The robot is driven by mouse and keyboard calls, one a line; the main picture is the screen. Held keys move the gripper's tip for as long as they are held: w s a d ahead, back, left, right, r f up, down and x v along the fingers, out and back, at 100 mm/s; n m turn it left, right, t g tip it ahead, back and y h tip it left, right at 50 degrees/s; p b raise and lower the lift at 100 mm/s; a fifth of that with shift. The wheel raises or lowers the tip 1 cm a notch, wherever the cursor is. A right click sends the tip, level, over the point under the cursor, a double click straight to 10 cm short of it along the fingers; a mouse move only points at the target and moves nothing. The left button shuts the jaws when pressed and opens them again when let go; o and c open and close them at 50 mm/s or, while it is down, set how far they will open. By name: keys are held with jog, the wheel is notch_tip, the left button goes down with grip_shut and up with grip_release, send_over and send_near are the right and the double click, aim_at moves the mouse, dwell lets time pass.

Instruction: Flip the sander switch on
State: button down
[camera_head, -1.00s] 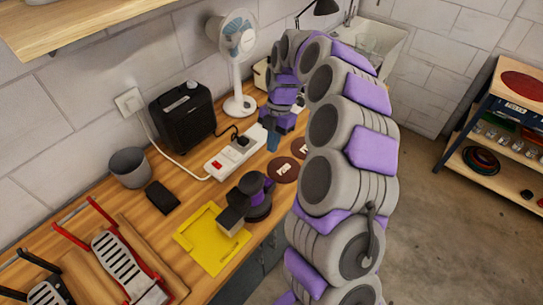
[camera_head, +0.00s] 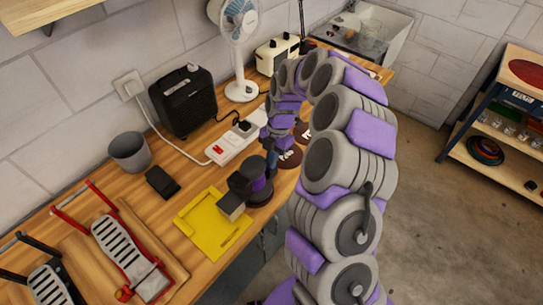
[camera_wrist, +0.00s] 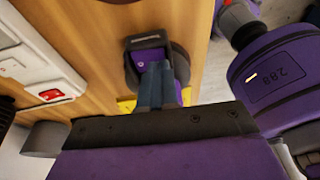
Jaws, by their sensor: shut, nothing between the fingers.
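The sander (camera_head: 250,183), dark with purple parts, stands on the wooden bench beside the yellow sheet. It also shows in the wrist view (camera_wrist: 150,45), straight beyond my fingers. My gripper (camera_head: 271,160) is shut and empty, with its blue-grey fingers pointing down just behind the sander. In the wrist view my gripper (camera_wrist: 158,70) has its fingertips overlapping the sander's purple body. I cannot tell whether they touch it. The switch cannot be made out; the fingers cover part of the sander.
A white power strip (camera_head: 232,143) with a red switch lies behind the sander. A black heater (camera_head: 183,98), fan (camera_head: 238,40), grey cup (camera_head: 130,150) and black block (camera_head: 162,181) stand farther off. Yellow sheet (camera_head: 213,225) lies in front. Brown discs (camera_head: 291,157) lie near my arm.

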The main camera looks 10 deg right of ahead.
jog(key=shift+s+d+f+t+y+b, duration=0.1)
jog(key=shift+s+f+t+y+b, duration=0.15)
jog(key=shift+f+b, duration=0.3)
jog(key=shift+w+r, duration=0.1)
jog(key=shift+r, duration=0.15)
jog(key=shift+w, duration=0.2)
jog(key=shift+w+a+r, duration=0.2)
jog(key=shift+w+a, duration=0.25)
